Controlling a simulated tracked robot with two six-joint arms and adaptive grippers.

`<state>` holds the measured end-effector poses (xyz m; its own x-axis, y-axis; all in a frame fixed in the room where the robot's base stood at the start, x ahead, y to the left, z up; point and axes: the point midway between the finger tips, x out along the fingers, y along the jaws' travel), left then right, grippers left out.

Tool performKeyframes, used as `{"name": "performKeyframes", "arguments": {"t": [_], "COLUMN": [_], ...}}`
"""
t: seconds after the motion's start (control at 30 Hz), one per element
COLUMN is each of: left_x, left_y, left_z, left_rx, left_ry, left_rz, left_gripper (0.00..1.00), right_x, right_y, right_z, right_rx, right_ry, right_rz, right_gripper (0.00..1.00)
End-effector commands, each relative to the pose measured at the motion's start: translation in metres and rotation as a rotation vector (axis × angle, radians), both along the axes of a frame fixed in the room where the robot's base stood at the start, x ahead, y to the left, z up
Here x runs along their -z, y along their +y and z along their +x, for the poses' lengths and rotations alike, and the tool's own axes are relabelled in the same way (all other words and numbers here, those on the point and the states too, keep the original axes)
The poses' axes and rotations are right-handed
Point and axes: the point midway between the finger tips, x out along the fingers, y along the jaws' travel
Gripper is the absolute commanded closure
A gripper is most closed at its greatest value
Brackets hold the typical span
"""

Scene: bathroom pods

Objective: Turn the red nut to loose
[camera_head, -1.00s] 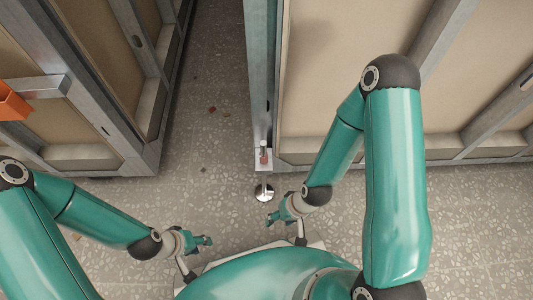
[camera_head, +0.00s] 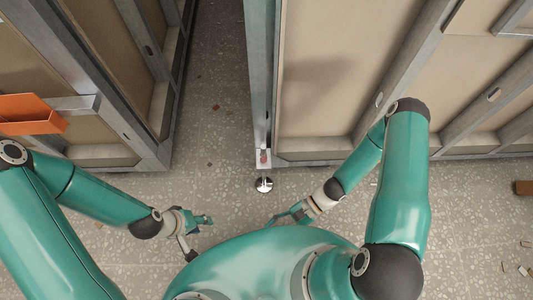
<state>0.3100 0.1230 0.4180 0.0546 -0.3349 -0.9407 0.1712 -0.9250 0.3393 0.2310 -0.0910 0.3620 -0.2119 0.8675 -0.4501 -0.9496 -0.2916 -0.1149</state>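A small reddish part (camera_head: 263,157), which looks like the red nut, sits on a pale bracket at the bottom corner of the right pod. It is too small to show its detail. A round metal foot (camera_head: 264,185) stands on the floor just below it. My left gripper (camera_head: 208,220) is below and left of the foot, apart from it, with its fingers seemingly spread and nothing between them. My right gripper (camera_head: 275,221) is below the foot, close to my body, and touches neither foot nor nut. Its fingers are too small to read.
The left pod (camera_head: 95,150) and right pod (camera_head: 330,75) are metal-framed, with a narrow floor gap (camera_head: 208,100) between them. An orange tray (camera_head: 30,115) is at the left pod. A brown block (camera_head: 523,188) and scraps lie on the floor at right.

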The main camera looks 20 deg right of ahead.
Motion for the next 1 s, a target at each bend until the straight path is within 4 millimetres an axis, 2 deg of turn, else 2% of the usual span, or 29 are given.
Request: {"name": "performKeyframes", "arguments": {"t": [0.07,0.13,0.2,0.27,0.4,0.5,0.6,0.77,1.0], "left_x": [0.000,0.000,0.000,0.000,0.000,0.000,0.000,0.001,0.005], "left_y": [0.000,0.000,0.000,0.000,0.000,0.000,0.000,0.000,0.000], "left_z": [0.000,0.000,0.000,0.000,0.000,0.000,0.000,0.000,0.000], "left_rx": [0.000,0.000,0.000,0.000,0.000,0.000,0.000,0.000,0.000], "left_ry": [0.000,0.000,0.000,0.000,0.000,-0.001,0.000,-0.001,-0.001], "left_rz": [0.000,0.000,0.000,0.000,0.000,0.000,0.000,0.000,0.000], "left_gripper": [0.60,0.60,0.60,0.60,0.60,0.60,0.60,0.60,0.60], "right_x": [0.005,0.009,0.016,0.023,0.036,0.040,0.041,0.040,0.040], "right_y": [0.003,-0.008,-0.030,-0.054,-0.101,-0.118,-0.121,-0.110,-0.085], "right_z": [0.025,0.055,0.083,0.100,0.119,0.123,0.129,0.147,0.190], "right_rx": [0.270,0.520,0.756,0.930,1.206,1.297,1.321,1.314,1.310], "right_ry": [0.075,0.096,0.078,0.045,-0.034,-0.068,-0.081,-0.080,-0.079], "right_rz": [0.155,0.280,0.376,0.433,0.498,0.512,0.515,0.515,0.517], "right_gripper": [0.45,0.45,0.45,0.45,0.45,0.45,0.45,0.45,0.45]}}
